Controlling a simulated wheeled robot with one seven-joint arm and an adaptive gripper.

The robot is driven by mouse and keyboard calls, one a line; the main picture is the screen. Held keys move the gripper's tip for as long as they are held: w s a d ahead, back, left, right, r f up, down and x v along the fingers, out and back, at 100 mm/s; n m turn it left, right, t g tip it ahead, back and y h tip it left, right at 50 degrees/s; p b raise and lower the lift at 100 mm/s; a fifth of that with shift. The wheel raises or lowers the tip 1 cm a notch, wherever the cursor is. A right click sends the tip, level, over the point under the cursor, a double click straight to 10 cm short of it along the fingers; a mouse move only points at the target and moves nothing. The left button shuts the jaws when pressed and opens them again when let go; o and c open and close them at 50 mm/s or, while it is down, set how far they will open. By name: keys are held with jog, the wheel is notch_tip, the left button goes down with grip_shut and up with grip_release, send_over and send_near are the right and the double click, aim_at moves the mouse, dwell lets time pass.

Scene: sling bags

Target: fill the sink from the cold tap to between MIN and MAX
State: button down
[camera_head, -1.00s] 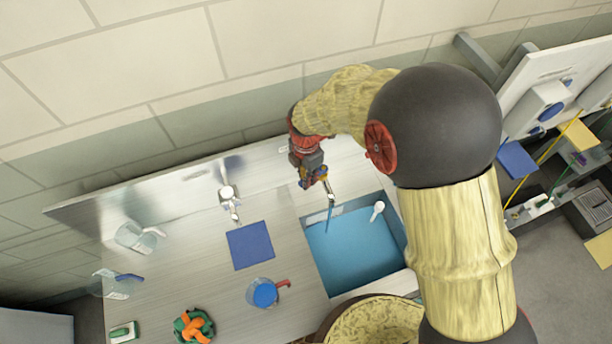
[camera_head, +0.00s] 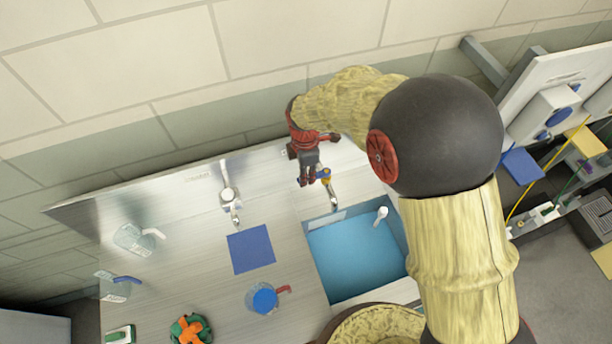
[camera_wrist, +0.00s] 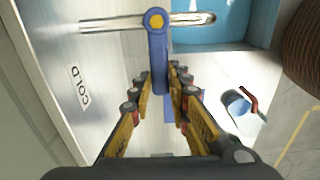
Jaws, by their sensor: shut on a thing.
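The cold tap (camera_head: 333,195) stands at the back edge of the sink (camera_head: 335,298). In the wrist view its blue lever (camera_wrist: 158,58) lies between my gripper's fingers (camera_wrist: 160,85), next to a "COLD" label (camera_wrist: 79,90). My gripper (camera_head: 312,181) is shut on this lever. Blue water (camera_head: 355,252) covers the sink's floor; it also shows in the wrist view (camera_wrist: 205,34). No stream shows below the spout. I cannot read any MIN or MAX marks, so the level against them is unclear.
A white object (camera_head: 381,214) is at the sink's back right. On the counter left of the sink are a blue mat (camera_head: 250,248), a jug with blue contents and a red handle (camera_head: 264,299), clear jugs (camera_head: 130,239) and another tap (camera_head: 230,197).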

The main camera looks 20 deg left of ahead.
jog(key=c, duration=1.7)
grip_release()
jog(key=shift+a, duration=0.1)
jog(key=shift+c, duration=0.2)
jog(key=shift+o, duration=0.3)
notch_tip(320, 180, up, 12)
